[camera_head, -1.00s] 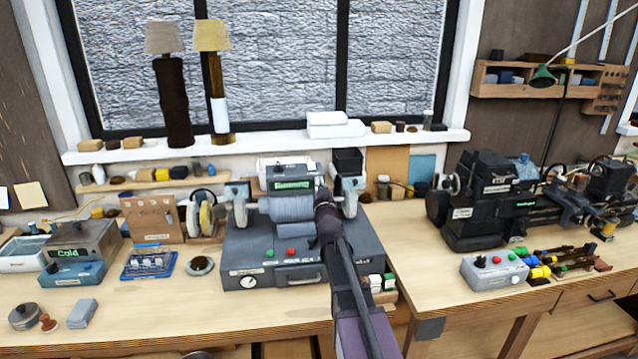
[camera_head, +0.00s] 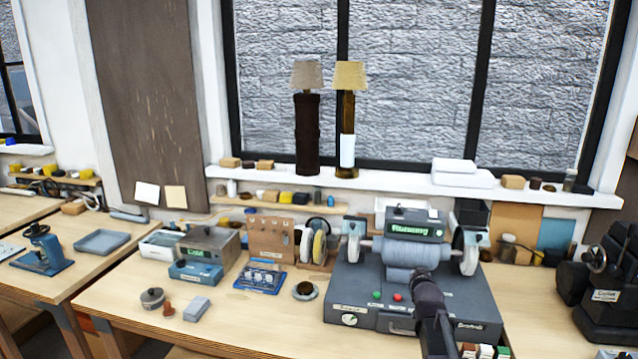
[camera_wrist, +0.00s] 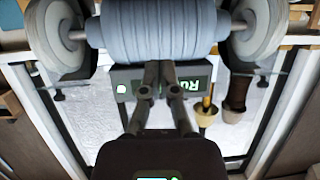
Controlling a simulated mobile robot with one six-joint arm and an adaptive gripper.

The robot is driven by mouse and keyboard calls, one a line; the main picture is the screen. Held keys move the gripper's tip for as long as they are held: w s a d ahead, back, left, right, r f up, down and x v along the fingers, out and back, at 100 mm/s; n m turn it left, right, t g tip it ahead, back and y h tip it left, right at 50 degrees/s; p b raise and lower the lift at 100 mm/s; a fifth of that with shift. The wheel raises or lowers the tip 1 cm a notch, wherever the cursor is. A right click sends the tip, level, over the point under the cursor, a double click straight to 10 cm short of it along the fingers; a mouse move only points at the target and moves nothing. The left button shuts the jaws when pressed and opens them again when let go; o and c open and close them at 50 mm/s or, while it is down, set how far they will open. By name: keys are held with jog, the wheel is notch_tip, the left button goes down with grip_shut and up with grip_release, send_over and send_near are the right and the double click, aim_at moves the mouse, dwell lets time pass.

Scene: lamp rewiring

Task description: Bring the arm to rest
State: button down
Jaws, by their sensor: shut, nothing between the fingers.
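My arm reaches up from the bottom right in the head view. Its dark end is in front of the grey grinding machine (camera_head: 345,285), whose green display (camera_head: 417,230) reads "Running". In the wrist view my gripper (camera_wrist: 168,68) is shut and empty, its fingers together. Behind the fingertips are the machine's display box (camera_wrist: 122,88) and its ribbed grey drum (camera_wrist: 160,38). I cannot tell whether the fingertips touch the machine.
Two lamps, a dark one (camera_head: 307,135) and a brass one (camera_head: 348,110), stand on the windowsill. A box reading "Cold" (camera_head: 208,245), a blue tray (camera_head: 262,278) and a round tin (camera_head: 152,299) sit left on the bench. A dark lathe (camera_head: 610,285) stands at right.

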jog(key=s+a+f+g, duration=0.4)
jog(key=s, duration=0.5)
jog(key=s+a+f+n+g+y, duration=0.1)
jog(key=s+a+f+g, duration=0.3)
jog(key=s, duration=0.5)
jog(key=s+a+f+g+y, duration=0.1)
jog(key=s+a+f+g, duration=0.3)
jog(key=s, duration=0.5)
jog(key=shift+s+f+n+g, duration=0.2)
jog(key=shift+s+n+g, duration=0.2)
jog(key=shift+g, duration=0.6)
jog(key=shift+w, duration=0.1)
